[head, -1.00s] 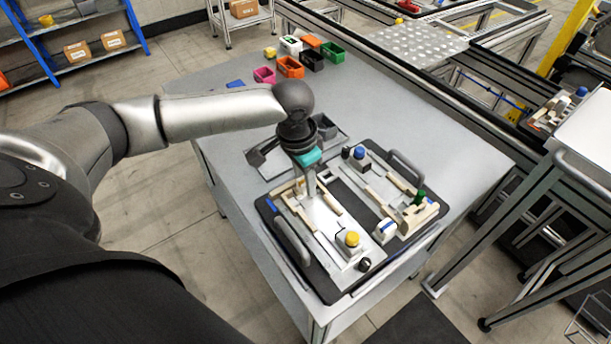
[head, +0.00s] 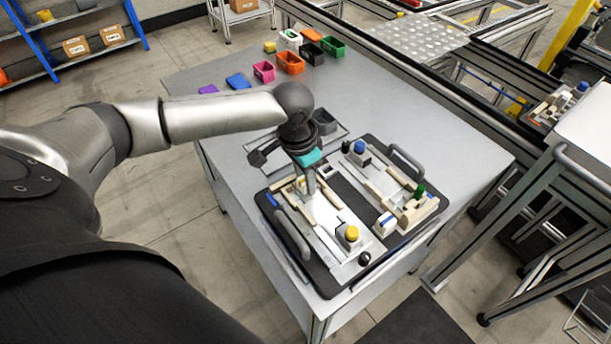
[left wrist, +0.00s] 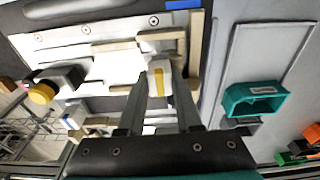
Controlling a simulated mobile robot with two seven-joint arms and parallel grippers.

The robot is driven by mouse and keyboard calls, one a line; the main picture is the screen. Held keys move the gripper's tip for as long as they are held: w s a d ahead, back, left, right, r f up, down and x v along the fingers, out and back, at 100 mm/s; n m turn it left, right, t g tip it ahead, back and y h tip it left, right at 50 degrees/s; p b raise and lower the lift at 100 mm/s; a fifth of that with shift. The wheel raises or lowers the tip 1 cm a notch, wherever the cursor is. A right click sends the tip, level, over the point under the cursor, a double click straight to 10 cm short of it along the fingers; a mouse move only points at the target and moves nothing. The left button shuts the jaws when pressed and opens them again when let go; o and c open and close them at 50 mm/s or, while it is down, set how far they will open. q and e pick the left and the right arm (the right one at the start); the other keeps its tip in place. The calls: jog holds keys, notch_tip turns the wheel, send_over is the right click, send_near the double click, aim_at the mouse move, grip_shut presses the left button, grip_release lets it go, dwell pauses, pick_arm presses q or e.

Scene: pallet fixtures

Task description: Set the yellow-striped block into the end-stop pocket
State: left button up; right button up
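The yellow-striped block (left wrist: 158,79) is white with a yellow band. In the left wrist view it sits between the two fingertips of my left gripper (left wrist: 157,92), which is shut on it. In the head view my left gripper (head: 311,188) points down at the far end of the near pallet, and its fingers hide the block. The end-stop pocket seems to be the corner of wooden strips (left wrist: 194,50) right around the block. I cannot tell whether the block touches the strips or the plate. My right gripper is not in view.
The near pallet (head: 330,291) carries a yellow button (head: 351,232) and a handle. Beside it are wooden rails with blue (head: 359,146) and green (head: 420,191) knobs. A teal bin (left wrist: 252,99) shows in the wrist view. Small coloured bins (head: 290,63) stand at the table's back.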

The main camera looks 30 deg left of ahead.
pick_arm(q)
jog(key=o, duration=0.5)
notch_tip(320, 180, up, 15)
jog(key=s+p, duration=0.1)
jog(key=p, duration=0.2)
jog(key=shift+s+a, duration=0.35)
jog(key=shift+s, duration=0.05)
